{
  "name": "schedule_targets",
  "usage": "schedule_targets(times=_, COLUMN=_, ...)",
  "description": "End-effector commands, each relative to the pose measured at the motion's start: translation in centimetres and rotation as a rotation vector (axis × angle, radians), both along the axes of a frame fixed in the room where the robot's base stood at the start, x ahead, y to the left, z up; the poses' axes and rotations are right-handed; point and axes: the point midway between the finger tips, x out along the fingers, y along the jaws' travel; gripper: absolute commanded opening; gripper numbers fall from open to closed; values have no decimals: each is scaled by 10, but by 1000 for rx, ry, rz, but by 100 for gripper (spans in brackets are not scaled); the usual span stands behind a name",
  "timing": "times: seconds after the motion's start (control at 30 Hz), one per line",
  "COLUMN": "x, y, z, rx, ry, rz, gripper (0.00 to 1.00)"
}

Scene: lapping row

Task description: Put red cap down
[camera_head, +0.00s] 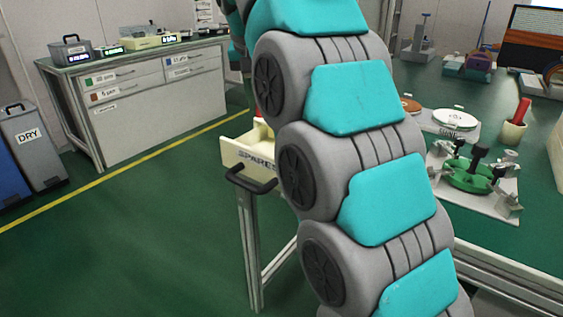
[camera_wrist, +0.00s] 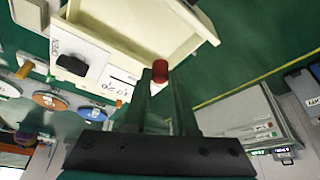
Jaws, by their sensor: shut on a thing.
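The red cap (camera_wrist: 160,70) is between the fingertips of my gripper (camera_wrist: 161,83) in the wrist view. The gripper is shut on it. Behind the cap is the edge of the open cream drawer (camera_wrist: 178,48); I cannot tell the height of the cap over it. In the head view the drawer (camera_head: 238,155) is labelled SPARES and has a dark handle. A small red piece, probably the cap (camera_head: 258,112), shows at its far side beside my arm. My arm hides the gripper and much of the drawer there.
The green-topped bench (camera_head: 400,75) at right carries a green fixture (camera_head: 468,176), a white disc (camera_head: 454,118) and a cream cup (camera_head: 513,132) with a red handle. A cabinet (camera_head: 140,120) stands at back left. The green floor (camera_head: 130,240) at left is clear.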

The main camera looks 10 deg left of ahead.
Motion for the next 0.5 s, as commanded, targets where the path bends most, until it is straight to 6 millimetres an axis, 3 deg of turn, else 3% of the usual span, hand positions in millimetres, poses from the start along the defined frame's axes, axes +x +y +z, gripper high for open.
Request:
schedule_targets(times=0.2, x=-2, y=2, z=-31, rx=-1, ry=3, rz=9, gripper=0)
schedule_targets(times=0.5, x=-1, y=1, z=-55, rx=-2, ry=4, rz=6, gripper=0)
